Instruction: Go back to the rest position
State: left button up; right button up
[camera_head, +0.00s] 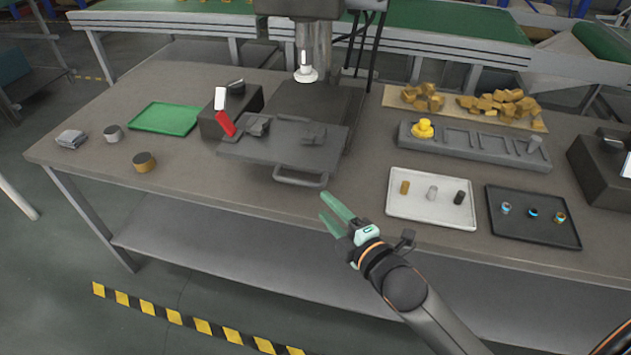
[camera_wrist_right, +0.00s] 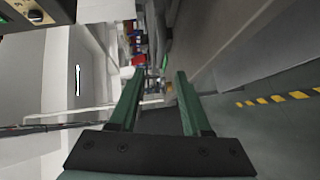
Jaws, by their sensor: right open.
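My right gripper (camera_head: 338,212) is in front of the table's front edge in the head view, with its green fingers spread apart and nothing between them. In the right wrist view the two green fingers (camera_wrist_right: 158,100) also stand apart and empty. My right arm comes in from the lower right. The gripper is apart from the grey table (camera_head: 250,194) and from everything on it. My left gripper does not show in the head view.
A grey plate with a handle (camera_head: 300,178), a white tray (camera_head: 400,213) and a black tray (camera_head: 540,240) lie near the table's front. A green tray (camera_head: 165,119) is at left. A grey slotted holder (camera_head: 470,150) stands behind the white tray. The floor in front is clear.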

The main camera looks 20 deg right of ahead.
jog(key=s+a+f+m+g+h, duration=0.1)
jog(key=s+f+m+g, duration=0.5)
jog(key=s+f+m, duration=1)
notch_tip(320, 180, down, 5)
jog(key=shift+s+a+f+m+g, duration=0.2)
jog(key=shift+s+m+g, duration=0.15)
jog(key=shift+s, duration=0.9)
